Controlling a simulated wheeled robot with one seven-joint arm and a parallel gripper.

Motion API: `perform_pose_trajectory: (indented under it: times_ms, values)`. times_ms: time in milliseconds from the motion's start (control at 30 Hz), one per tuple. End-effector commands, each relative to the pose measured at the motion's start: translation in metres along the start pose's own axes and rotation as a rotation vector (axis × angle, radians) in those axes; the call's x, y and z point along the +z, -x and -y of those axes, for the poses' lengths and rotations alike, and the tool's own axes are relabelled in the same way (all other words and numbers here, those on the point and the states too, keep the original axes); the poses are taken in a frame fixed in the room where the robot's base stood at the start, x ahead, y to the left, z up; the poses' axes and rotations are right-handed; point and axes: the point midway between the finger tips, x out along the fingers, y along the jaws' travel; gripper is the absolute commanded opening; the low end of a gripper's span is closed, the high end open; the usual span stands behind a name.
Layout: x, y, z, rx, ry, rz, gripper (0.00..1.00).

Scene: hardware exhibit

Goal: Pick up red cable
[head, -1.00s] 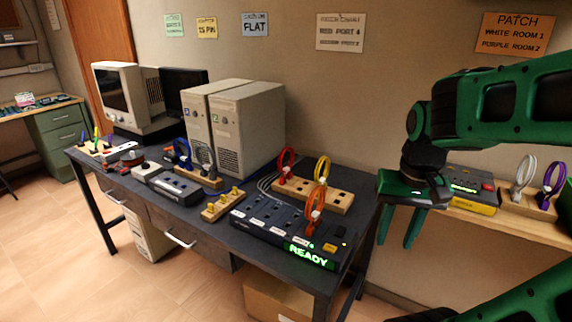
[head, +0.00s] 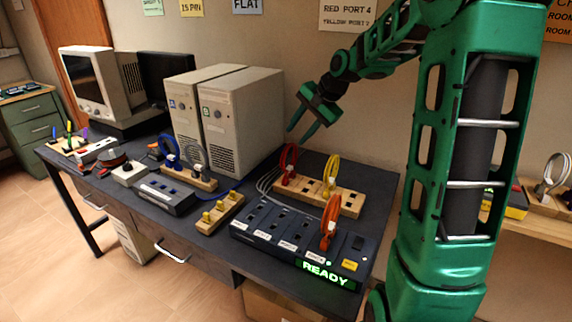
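The red cable (head: 288,166) is a coiled loop standing upright at the left end of a wooden holder block (head: 349,202) on the dark desk. My gripper (head: 302,134) is above the red cable, close over its top, with its two green fingers apart and pointing down. Nothing is seen between the fingers. I cannot tell whether a finger touches the loop.
A yellow cable (head: 330,173) stands on the same block. An orange cable (head: 330,222) stands in the dark port box (head: 262,222) in front, which shows READY. Two beige computer towers (head: 238,120) stand close on the left. The desk's right end (head: 376,215) is clear.

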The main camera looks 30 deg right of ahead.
Motion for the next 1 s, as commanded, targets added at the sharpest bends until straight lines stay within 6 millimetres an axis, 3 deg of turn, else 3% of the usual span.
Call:
perform_pose_trajectory:
  times_ms: [100, 467, 700, 1000]
  values:
    - [-0.002, -0.017, -0.002, 0.002, -0.004, 0.001, 0.35]
    - [-0.003, -0.039, -0.004, 0.004, -0.003, -0.001, 0.35]
    - [-0.003, -0.072, -0.004, 0.004, -0.004, -0.001, 0.35]
    - [-0.003, -0.078, -0.004, 0.002, -0.003, -0.003, 0.33]
